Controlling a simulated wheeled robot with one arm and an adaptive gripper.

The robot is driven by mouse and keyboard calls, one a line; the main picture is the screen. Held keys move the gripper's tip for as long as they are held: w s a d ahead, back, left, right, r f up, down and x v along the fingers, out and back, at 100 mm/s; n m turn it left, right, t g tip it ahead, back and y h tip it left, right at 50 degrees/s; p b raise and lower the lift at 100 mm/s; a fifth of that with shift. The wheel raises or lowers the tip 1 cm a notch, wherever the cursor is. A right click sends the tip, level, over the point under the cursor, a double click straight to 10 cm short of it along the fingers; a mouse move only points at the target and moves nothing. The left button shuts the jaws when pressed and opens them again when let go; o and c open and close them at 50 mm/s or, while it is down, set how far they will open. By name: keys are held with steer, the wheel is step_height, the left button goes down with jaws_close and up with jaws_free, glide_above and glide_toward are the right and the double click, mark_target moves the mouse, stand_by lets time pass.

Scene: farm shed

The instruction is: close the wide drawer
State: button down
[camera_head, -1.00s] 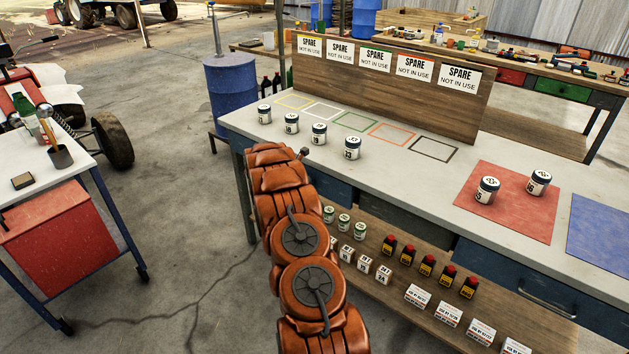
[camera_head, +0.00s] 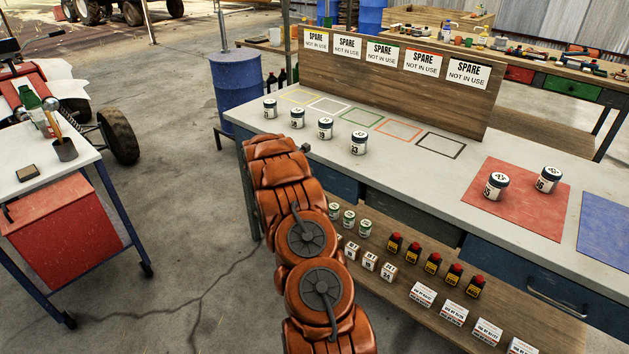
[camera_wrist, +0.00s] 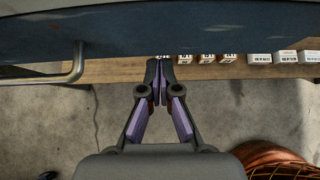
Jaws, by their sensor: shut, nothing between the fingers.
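The wide drawer appears to be the blue one at the left of the bench; in the head view a strip of its front (camera_head: 340,184) shows beside my orange arm, which hides the rest. In the wrist view a broad blue front (camera_wrist: 210,35) fills the top, with a grey bar handle (camera_wrist: 76,66) at the left. My gripper (camera_wrist: 158,66) is shut and empty, right of the handle, its tips at the lower edge of the front. I cannot tell whether they touch it, nor how far the drawer stands out. In the head view the gripper is hidden.
The benchtop (camera_head: 290,150) holds several lidded jars and a red mat (camera_head: 530,215). The shelf (camera_head: 400,290) below carries boxes and bottles. Another blue drawer (camera_head: 500,265) with a handle is at the right. A red-sided cart (camera_head: 65,225) stands left; the floor between is clear.

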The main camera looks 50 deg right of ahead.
steer(key=f+b+v, duration=0.1)
steer(key=v, duration=1)
steer(key=shift+a, duration=0.45)
